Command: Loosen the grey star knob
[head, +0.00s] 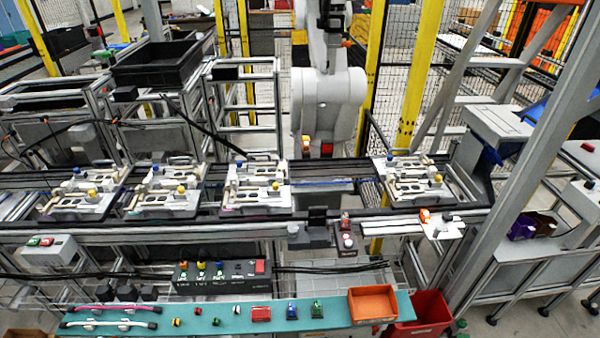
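Several white pallet fixtures stand in a row on the conveyor: one at the far left (82,192), one beside it (165,188), one near the middle (255,185) and one at the right (412,180). Each carries small blue and yellow knobs, such as the yellow knob (276,186) on the middle fixture and the blue knob (389,157) on the right one. I cannot make out a grey star knob; the grey and white parts are too small to tell apart. Neither of my grippers is in view.
A teal shelf (215,317) in front holds small coloured parts and an orange bin (372,304). A red bin (424,317) stands at its right. A black button box (222,277) sits behind the shelf. A white industrial robot (327,95) stands behind the conveyor.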

